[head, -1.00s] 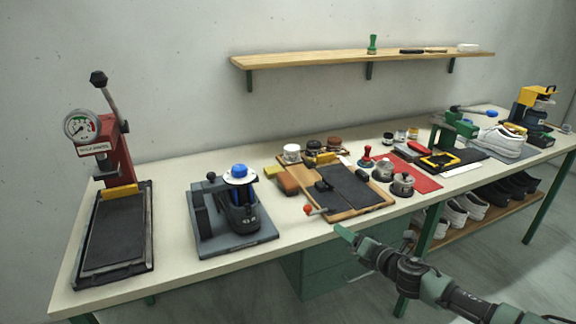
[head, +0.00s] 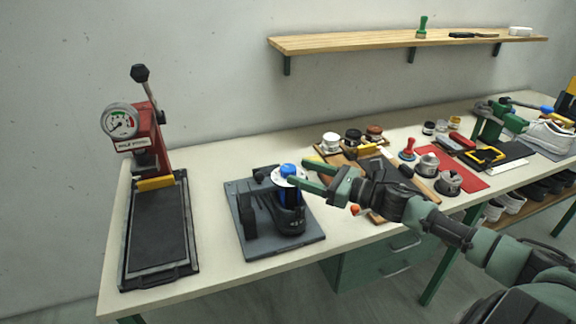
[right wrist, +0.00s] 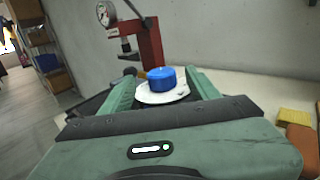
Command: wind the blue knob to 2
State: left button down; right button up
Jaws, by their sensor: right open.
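The blue knob (head: 288,170) sits on top of a dark machine (head: 287,212) with a pale round dial plate under the knob. The machine stands on a grey base plate (head: 310,246) on the bench. My right gripper (head: 297,174) is at the knob, with its green fingers pointing left. In the right wrist view the blue knob (right wrist: 166,78) lies ahead between the two open fingers, above the white dial plate (right wrist: 160,97). I cannot tell whether the fingers touch it. Dial numbers are too small to read. My left gripper is out of view.
A red press with a gauge (head: 120,122) stands at the left of the bench. A wooden board, tins (head: 428,165) and a red mat (head: 465,184) lie to the right, partly behind my right arm. A wall shelf (head: 390,42) is above. Bare bench shows between press and machine.

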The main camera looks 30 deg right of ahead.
aim_at(288, 167)
jog(key=x, duration=0.3)
jog(key=shift+r, duration=0.1)
jog(key=shift+p+x, duration=0.55)
jog(key=shift+x, duration=0.25)
jog(key=shift+w, duration=0.2)
jog(key=c, duration=0.3)
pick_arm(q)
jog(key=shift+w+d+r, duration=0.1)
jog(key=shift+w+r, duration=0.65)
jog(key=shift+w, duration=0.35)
pick_arm(e)
grip_shut()
